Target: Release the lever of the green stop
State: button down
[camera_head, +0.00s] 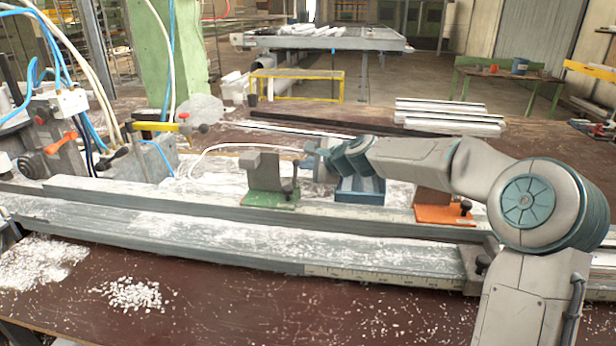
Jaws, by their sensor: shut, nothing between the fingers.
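The green stop (268,198) stands on the long grey profile rail in the middle of the view. It has a green base plate and a grey upright block. A small dark knob shows at the right of its base; I cannot tell the lever's position. My gripper (308,162) is just right of the grey block, at about the height of its upper part. It is shut and looks empty. It is small in the view, and I cannot tell whether it touches the stop.
A blue stop (360,190) stands close under my wrist. An orange stop (445,213) with a black knob is farther right, partly behind my arm. White chips (134,294) lie on the front bench. Machinery with hoses (60,140) stands at left.

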jog(key=shift+r+b, duration=0.1)
jog(key=shift+b, duration=0.2)
dwell(0.4)
